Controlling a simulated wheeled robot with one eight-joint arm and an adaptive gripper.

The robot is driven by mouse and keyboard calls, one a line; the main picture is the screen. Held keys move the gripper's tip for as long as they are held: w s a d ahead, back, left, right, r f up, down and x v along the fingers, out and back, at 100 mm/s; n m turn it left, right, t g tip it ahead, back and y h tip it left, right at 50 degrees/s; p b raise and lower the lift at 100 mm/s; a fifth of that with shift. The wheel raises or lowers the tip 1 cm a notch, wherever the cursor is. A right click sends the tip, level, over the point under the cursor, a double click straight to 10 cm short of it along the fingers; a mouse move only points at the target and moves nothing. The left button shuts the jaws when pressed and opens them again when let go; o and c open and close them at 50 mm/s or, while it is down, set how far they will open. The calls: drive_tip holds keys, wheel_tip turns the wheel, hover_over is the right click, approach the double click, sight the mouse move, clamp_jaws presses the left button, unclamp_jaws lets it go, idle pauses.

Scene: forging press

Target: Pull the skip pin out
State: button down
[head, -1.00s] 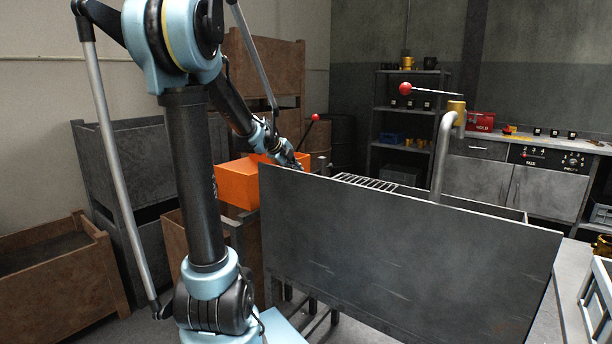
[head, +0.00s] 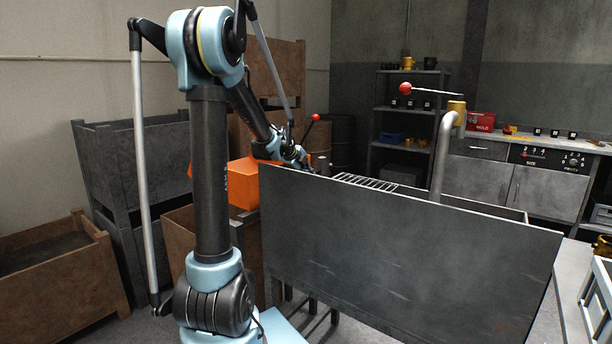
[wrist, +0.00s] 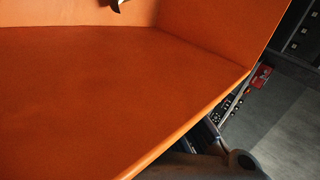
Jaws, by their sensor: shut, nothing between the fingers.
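The orange skip (head: 243,190) stands left of the grey tank, partly hidden by my arm. In the wrist view the orange skip (wrist: 120,90) fills most of the picture, with its floor, walls and slanting edge close up. My gripper (head: 303,164) is at the skip's right side, behind the tank's upper left corner, shut and empty; its fingertips are small and partly hidden. I cannot make out the skip pin for certain. A dark grey part with a round, holed end (wrist: 243,161) lies beyond the skip's edge; I cannot tell what it is.
The grey tank (head: 400,250) with a rack (head: 365,182) and a bent pipe (head: 440,160) blocks the front right. A red-knobbed lever (head: 315,118) rises behind my gripper. Rusty bins (head: 60,270) stand left. Shelves (head: 405,120) and a cabinet (head: 490,185) stand behind.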

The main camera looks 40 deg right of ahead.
drive_tip(key=shift+d, duration=0.1)
drive_tip(key=d, duration=0.2)
drive_tip(key=w+d, duration=0.1)
drive_tip(key=d, duration=0.1)
drive_tip(key=shift+w+d, duration=0.2)
drive_tip(key=shift+d, duration=0.15)
drive_tip(key=shift+a, duration=0.1)
drive_tip(key=a+f+v, duration=0.1)
drive_tip(key=f+v, duration=0.1)
drive_tip(key=v, duration=2)
drive_tip(key=shift+s+a+r, duration=0.25)
drive_tip(key=shift+a+r, duration=0.05)
drive_tip(key=shift+a, duration=0.4)
drive_tip(key=shift+a+f, duration=0.1)
